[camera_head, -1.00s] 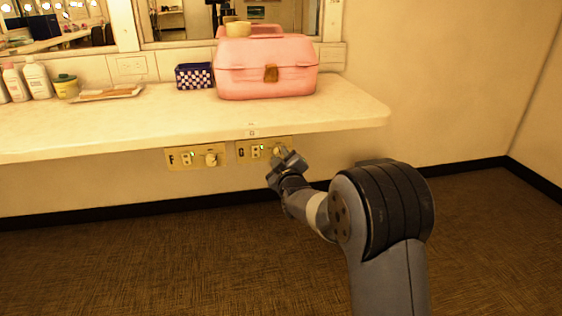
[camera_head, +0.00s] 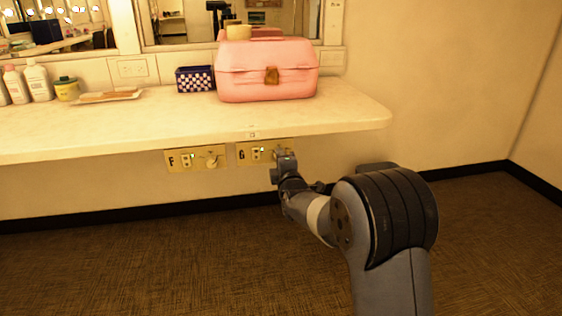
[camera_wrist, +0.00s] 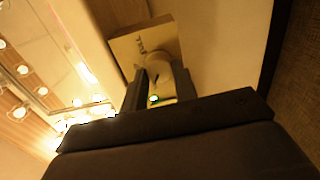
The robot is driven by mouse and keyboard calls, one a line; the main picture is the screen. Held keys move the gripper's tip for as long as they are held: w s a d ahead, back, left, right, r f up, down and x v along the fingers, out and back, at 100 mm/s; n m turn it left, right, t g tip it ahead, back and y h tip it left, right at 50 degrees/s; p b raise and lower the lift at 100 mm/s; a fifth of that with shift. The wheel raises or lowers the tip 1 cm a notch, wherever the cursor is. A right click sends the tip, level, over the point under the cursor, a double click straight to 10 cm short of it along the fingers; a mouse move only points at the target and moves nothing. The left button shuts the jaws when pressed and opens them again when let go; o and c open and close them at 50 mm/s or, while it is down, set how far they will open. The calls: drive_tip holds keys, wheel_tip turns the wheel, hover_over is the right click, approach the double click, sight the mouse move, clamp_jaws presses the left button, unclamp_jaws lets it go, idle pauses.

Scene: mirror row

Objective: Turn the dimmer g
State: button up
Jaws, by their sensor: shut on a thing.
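Dimmer G is a cream plate (camera_head: 244,154) under the front edge of the counter, with its letter and a small lit green light in the head view. My gripper (camera_head: 279,158) is at the right end of this plate and hides its knob there. In the wrist view the round pale knob (camera_wrist: 160,70) sits between the two dark fingers of my gripper (camera_wrist: 160,85), which are shut on it. The plate (camera_wrist: 170,37) shows behind the knob, and a green light (camera_wrist: 153,99) shows below it.
Dimmer F (camera_head: 197,159) is a similar plate close to the left. The counter (camera_head: 180,127) overhangs just above both plates. On it stand a pink case (camera_head: 245,85), a checkered box (camera_head: 194,78), a tray (camera_head: 110,95) and several bottles. The floor to the right is clear.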

drive_tip(key=shift+n, duration=0.5)
drive_tip(key=o, duration=1)
drive_tip(key=shift+c, duration=0.2)
drive_tip(key=shift+s, duration=0.15)
drive_tip(key=p+v, duration=0.2)
drive_tip(key=v, duration=0.8)
drive_tip(key=shift+s, duration=0.3)
drive_tip(key=b+x, duration=0.2)
drive_tip(key=x, duration=0.9)
drive_tip(key=shift+s+d, duration=0.15)
